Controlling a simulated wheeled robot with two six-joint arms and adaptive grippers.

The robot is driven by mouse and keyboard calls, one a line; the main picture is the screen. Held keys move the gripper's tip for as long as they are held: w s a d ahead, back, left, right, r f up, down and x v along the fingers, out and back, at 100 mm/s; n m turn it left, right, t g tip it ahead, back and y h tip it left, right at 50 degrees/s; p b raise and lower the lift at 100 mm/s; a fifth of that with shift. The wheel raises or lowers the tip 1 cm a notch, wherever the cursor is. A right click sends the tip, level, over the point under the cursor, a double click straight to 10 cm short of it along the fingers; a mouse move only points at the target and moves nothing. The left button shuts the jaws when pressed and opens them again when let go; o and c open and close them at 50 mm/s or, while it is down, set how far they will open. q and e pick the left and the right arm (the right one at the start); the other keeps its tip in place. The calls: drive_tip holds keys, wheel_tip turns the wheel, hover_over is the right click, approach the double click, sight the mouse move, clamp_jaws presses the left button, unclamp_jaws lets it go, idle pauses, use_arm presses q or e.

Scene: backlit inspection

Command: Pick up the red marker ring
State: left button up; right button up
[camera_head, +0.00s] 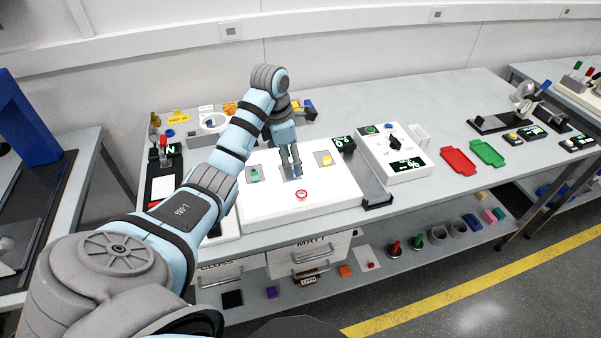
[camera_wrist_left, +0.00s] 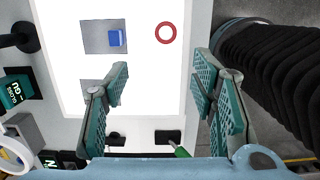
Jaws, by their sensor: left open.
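The red marker ring (camera_head: 301,190) lies flat on the bright white top of the light box (camera_head: 335,198), near its front edge. In the left wrist view the ring (camera_wrist_left: 166,42) shows whole and unobstructed, beyond the fingertips and roughly between their lines. My left gripper (camera_head: 295,172) points down over the light box, behind the ring in the head view and apart from it. In the wrist view its two teal fingers (camera_wrist_left: 160,72) are spread wide with nothing between them. My right gripper is not in view.
A blue block (camera_wrist_left: 115,38) sits on a grey pad beside the ring. A green piece (camera_head: 254,175) and a yellow piece (camera_head: 325,160) sit on other pads. A white control box (camera_head: 405,170) with a black knob stands to the right. The light box's front right is clear.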

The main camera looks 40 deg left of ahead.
use_arm(q)
drive_tip(key=b, duration=0.6)
hover_over(301, 194)
drive_tip(key=a, duration=0.2)
drive_tip(key=f, duration=0.8)
drive_tip(key=shift+s+d, duration=0.25)
drive_tip(key=f+b, duration=0.1)
drive_tip(key=d+f+b, duration=0.1)
drive_tip(key=shift+w+f, duration=0.1)
drive_tip(key=shift+f, duration=0.3)
drive_tip(key=shift+w+d+f+p, duration=0.1)
drive_tip(key=shift+d+f+p, duration=0.05)
drive_tip(key=shift+f+p, duration=0.35)
drive_tip(key=c, duration=0.9)
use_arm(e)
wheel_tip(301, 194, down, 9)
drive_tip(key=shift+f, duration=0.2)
